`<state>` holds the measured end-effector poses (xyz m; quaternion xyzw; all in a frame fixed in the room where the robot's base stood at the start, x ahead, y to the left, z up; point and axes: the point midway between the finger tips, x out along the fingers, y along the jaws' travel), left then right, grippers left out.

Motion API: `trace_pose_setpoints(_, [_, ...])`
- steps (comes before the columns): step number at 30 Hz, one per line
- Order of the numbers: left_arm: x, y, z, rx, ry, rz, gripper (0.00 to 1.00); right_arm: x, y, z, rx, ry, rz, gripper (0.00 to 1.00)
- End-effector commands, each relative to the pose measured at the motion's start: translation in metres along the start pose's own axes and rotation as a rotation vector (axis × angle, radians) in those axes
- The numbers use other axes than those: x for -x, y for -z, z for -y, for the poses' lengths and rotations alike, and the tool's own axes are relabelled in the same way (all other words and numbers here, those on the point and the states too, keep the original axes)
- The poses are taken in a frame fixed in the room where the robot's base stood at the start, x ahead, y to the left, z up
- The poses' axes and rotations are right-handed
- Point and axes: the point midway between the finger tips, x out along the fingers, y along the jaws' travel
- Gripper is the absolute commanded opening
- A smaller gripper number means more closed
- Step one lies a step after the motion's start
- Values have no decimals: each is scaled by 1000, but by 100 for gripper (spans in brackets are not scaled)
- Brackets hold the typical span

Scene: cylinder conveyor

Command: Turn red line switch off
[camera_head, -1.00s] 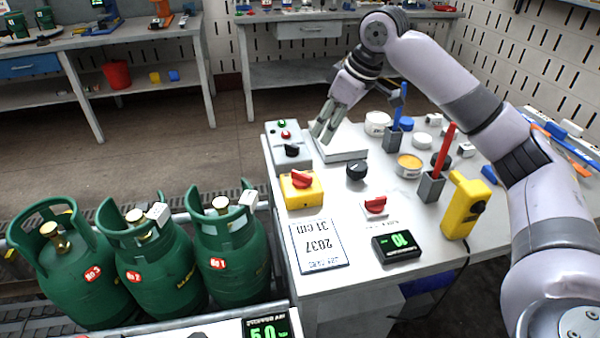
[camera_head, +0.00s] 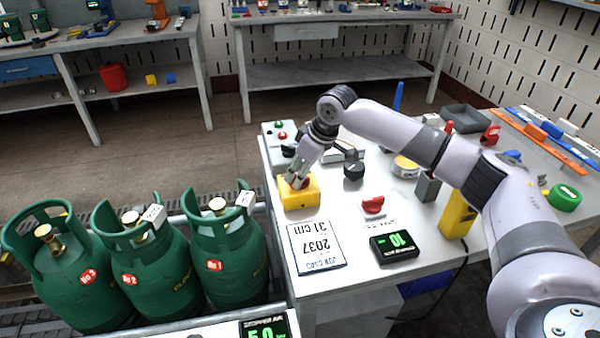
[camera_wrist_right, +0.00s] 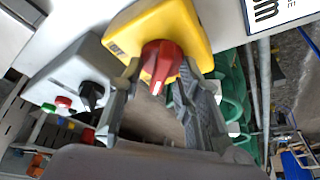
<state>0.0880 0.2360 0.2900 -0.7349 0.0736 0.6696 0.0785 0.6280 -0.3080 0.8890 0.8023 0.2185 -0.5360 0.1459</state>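A yellow switch box (camera_head: 300,200) with a red rotary knob (camera_head: 289,183) sits at the left edge of the white table (camera_head: 350,275). My right gripper (camera_head: 296,178) is over this box and partly hides the knob. In the right wrist view the red knob (camera_wrist_right: 162,58) stands on the yellow box (camera_wrist_right: 195,25), between the spread fingertips of my right gripper (camera_wrist_right: 160,85). The gripper looks open; contact with the knob is unclear. A second red knob (camera_head: 373,204) sits on a white plate farther right. My left gripper is not in view.
A grey box with buttons and a black knob (camera_wrist_right: 80,85) is beside the yellow box. A job card (camera_head: 315,246), a black display (camera_head: 394,247) and a black dial (camera_head: 353,169) lie nearby. Green gas cylinders (camera_head: 229,255) stand left of the table.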

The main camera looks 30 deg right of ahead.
Motion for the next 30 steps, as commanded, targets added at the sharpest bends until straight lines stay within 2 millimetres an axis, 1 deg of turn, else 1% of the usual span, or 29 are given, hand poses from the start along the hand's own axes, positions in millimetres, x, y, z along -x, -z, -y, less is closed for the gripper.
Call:
trace_pose_setpoints(8, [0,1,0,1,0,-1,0,-1,0,0,0,0,0,31])
trace_pose_setpoints(22, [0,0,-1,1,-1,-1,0,-1,0,0,0,0,0,0])
trace_pose_setpoints(30, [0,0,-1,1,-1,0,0,-1,0,0,0,0,0,0])
